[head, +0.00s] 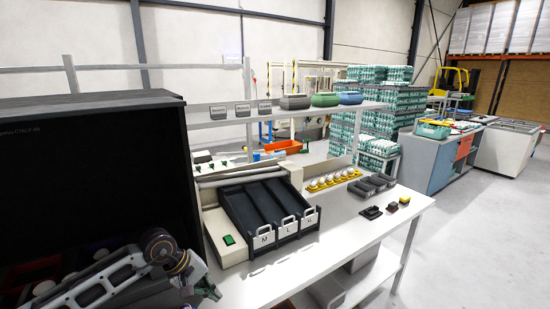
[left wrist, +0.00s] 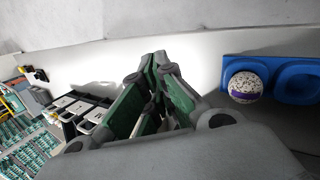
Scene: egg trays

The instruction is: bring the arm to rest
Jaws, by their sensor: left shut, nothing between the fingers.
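My left arm comes in at the lower left of the head view, and its gripper (head: 207,289) is beside the front left of the white table (head: 375,237). In the left wrist view the green-padded fingers of my left gripper (left wrist: 160,62) are closed together with nothing between them. My right gripper does not show in either view.
A black sorter with M and L lanes (head: 265,210) stands on the table. A dark cabinet (head: 90,150) fills the left. A speckled egg (left wrist: 245,87) sits in a blue holder (left wrist: 270,66).

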